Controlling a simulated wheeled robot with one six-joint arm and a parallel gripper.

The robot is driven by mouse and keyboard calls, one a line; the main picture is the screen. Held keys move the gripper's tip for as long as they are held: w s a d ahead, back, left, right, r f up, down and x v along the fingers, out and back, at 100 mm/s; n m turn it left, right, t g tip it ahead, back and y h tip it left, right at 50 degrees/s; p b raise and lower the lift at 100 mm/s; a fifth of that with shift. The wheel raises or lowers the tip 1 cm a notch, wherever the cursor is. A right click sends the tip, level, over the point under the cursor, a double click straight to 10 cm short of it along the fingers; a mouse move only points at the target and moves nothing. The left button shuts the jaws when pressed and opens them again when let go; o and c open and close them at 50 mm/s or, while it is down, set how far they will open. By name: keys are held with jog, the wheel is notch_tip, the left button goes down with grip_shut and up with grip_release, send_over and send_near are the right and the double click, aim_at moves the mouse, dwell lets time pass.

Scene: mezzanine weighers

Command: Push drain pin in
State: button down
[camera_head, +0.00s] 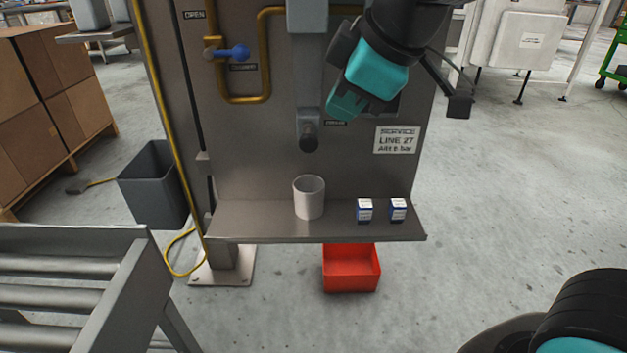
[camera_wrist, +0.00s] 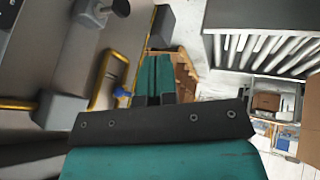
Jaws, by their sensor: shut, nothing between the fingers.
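The drain pin is most likely the dark round knob (camera_head: 309,141) that sticks out of a grey block (camera_head: 307,117) on the steel panel (camera_head: 270,150). A small label beside it is too small to read surely. A dark knob on a grey block also shows at the top left of the wrist view (camera_wrist: 120,8). My gripper (camera_head: 343,108) is up and to the right of the knob, apart from it in the picture. In the wrist view its two teal fingers (camera_wrist: 155,62) lie side by side, closed and empty.
A shelf (camera_head: 260,222) below the knob bears a white cup (camera_head: 309,198) and two small blue-and-white boxes (camera_head: 364,210). A brass pipe (camera_head: 243,99) with a blue-handled valve (camera_head: 236,53) is at upper left. A red bin (camera_head: 351,270) stands under the shelf, a roller conveyor (camera_head: 60,265) at left.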

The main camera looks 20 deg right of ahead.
aim_at(313, 143)
jog(key=shift+n+t, duration=0.4)
jog(key=shift+t, duration=0.1)
jog(key=f+b, duration=0.1)
jog(key=w+f+b, duration=0.1)
jog(key=f+b, duration=0.1)
jog(key=shift+w+d+f+b, duration=0.3)
jog(key=shift+w+f+b, duration=0.05)
jog(key=shift+f+b, duration=0.05)
jog(key=b+x, duration=0.2)
jog(key=x, duration=0.1)
jog(key=w+d+b+x, duration=0.1)
jog(key=b+x, duration=0.1)
jog(key=x, duration=0.2)
jog(key=b+x, duration=0.2)
jog(key=x, duration=0.2)
jog(key=shift+w+d+r, duration=0.1)
jog(key=shift+w+r, duration=0.1)
jog(key=shift+w, duration=0.2)
jog(key=shift+w+d+r+b, duration=0.2)
jog(key=shift+w+b, duration=0.15)
jog(key=shift+w, duration=0.35)
